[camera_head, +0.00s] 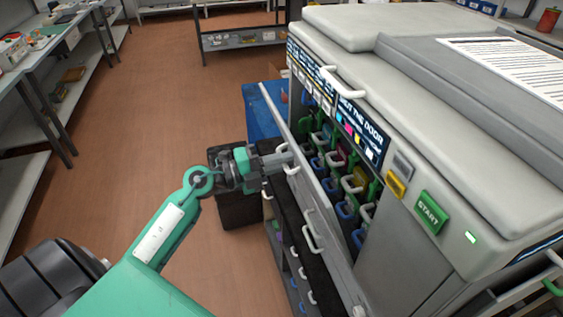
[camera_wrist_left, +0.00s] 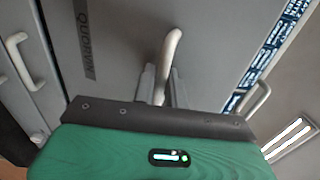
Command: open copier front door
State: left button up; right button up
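The copier's front door (camera_head: 328,215) is a grey panel standing partly open, with a gap between it and the body. Through the gap I see cartridges with coloured handles (camera_head: 353,182). My left gripper (camera_head: 286,160) is at the door's outer face. In the left wrist view its two fingers (camera_wrist_left: 163,88) lie close on either side of a pale door handle (camera_wrist_left: 172,48), which passes between them and appears clamped. The fingertips' contact is partly hidden. My right gripper is not in view.
The copier's top (camera_head: 450,110) has another pale handle (camera_head: 343,82) on its front edge and a green start button (camera_head: 431,212). A dark box (camera_head: 240,205) and a blue bin (camera_head: 263,112) stand beside the copier. Brown floor to the left is clear up to the shelves (camera_head: 50,80).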

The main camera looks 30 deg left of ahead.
pick_arm(q)
jog(key=o, duration=0.8)
jog(key=shift+w+d, duration=0.1)
jog(key=shift+w, duration=0.05)
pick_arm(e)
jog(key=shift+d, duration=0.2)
